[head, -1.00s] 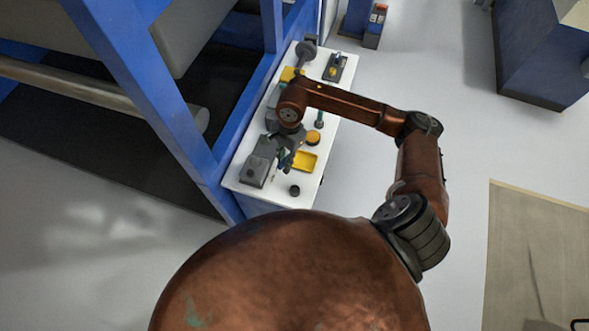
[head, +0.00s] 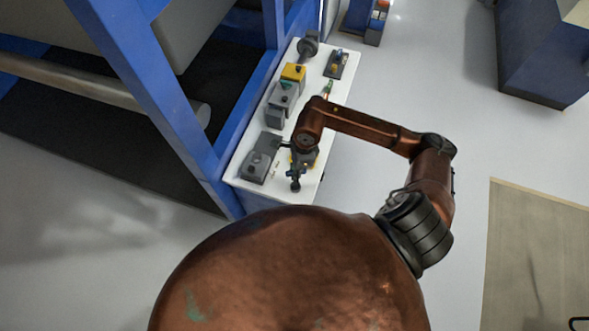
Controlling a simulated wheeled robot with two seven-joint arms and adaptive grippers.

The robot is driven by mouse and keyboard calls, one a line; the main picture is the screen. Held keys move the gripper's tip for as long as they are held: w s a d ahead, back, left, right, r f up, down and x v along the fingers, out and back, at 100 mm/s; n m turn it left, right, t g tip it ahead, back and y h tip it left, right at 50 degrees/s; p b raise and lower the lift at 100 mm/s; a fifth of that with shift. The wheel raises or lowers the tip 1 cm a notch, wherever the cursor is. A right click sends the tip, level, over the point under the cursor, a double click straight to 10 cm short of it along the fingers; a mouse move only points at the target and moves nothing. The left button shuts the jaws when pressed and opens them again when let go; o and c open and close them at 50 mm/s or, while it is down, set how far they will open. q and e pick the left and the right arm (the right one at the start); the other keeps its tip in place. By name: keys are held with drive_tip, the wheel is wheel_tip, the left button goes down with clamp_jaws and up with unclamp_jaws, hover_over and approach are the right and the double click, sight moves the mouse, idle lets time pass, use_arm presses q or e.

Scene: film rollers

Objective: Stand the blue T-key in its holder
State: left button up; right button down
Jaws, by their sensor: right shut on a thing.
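My right gripper (head: 299,163) hangs over the near right part of the white bench top, seen from above and small. It is shut on what looks like the blue T-key (head: 294,173), of which only a small blue part shows; the fingers hide the rest. A grey stepped block (head: 259,160) sits left of the gripper, and another grey block (head: 280,101) with a teal-green part on top stands farther back. I cannot tell for sure which is the holder. The held piece appears apart from both blocks. My left gripper is not in view.
The white bench (head: 243,171) stands against a blue machine frame (head: 150,75). A yellow-topped block (head: 293,74), a dark roller piece (head: 308,47) and a dark tray (head: 337,64) stand at the back. A yellow tray is mostly hidden under my arm.

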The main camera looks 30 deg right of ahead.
drive_tip(key=shift+f+b, duration=1.1)
drive_tip(key=shift+f, duration=1.3)
drive_tip(key=shift+f+b, duration=0.75)
drive_tip(key=shift+r, duration=0.1)
drive_tip(key=shift+a+f+b, duration=0.1)
drive_tip(key=shift+f+b, duration=0.1)
drive_tip(key=shift+b, duration=0.3)
drive_tip(key=c, duration=1.8)
unclamp_jaws()
